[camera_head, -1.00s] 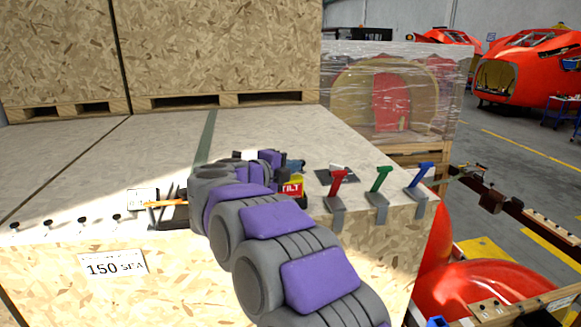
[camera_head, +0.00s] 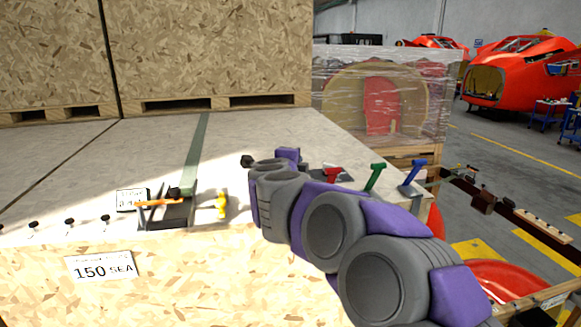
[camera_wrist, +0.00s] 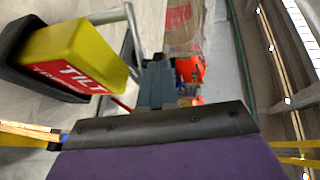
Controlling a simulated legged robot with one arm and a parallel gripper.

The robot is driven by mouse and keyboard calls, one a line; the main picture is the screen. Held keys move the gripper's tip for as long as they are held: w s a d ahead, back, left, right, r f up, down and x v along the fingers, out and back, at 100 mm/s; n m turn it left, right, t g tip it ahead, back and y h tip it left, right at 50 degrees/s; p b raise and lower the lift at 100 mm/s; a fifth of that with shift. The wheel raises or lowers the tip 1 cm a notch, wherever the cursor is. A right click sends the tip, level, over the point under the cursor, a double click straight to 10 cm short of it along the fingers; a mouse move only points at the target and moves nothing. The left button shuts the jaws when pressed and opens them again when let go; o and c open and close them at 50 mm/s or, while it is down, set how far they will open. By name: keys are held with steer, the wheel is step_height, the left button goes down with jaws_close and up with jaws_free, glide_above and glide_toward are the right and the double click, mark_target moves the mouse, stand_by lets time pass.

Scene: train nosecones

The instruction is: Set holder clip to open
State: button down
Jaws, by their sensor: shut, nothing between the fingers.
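A black holder (camera_head: 178,212) with an orange bar across it and a yellow piece (camera_head: 221,206) at its right lies near the crate's front edge in the head view. I cannot tell which part is the clip or whether it is open. Red (camera_head: 331,174), green (camera_head: 375,176) and blue (camera_head: 414,172) levers stand to the right, the red one partly behind my arm. My gripper (camera_wrist: 157,85) shows as blue-grey shut fingers in the wrist view, empty. A yellow block labelled TILT (camera_wrist: 75,60) is left of them.
The pale crate top (camera_head: 90,165) is mostly clear behind the holder. Several black knobs (camera_head: 70,222) line its front left edge. Wooden crates (camera_head: 210,50) close off the back. A wrapped crate (camera_head: 385,95) stands at the back right.

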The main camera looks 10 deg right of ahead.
steer(key=w+d+n+y, duration=0.1)
steer(key=y, duration=0.1)
steer(key=w+d+n+t+y+p, duration=0.1)
steer(key=w+d+n+y+p, duration=0.1)
steer(key=n+y, duration=0.1)
steer(key=shift+d+t+y, duration=0.3)
steer(key=shift+d, duration=0.1)
steer(key=shift+s, duration=0.1)
stand_by(0.7)
steer(key=s+d+r, duration=0.2)
steer(key=s, duration=1.1)
steer(key=shift+r, duration=0.2)
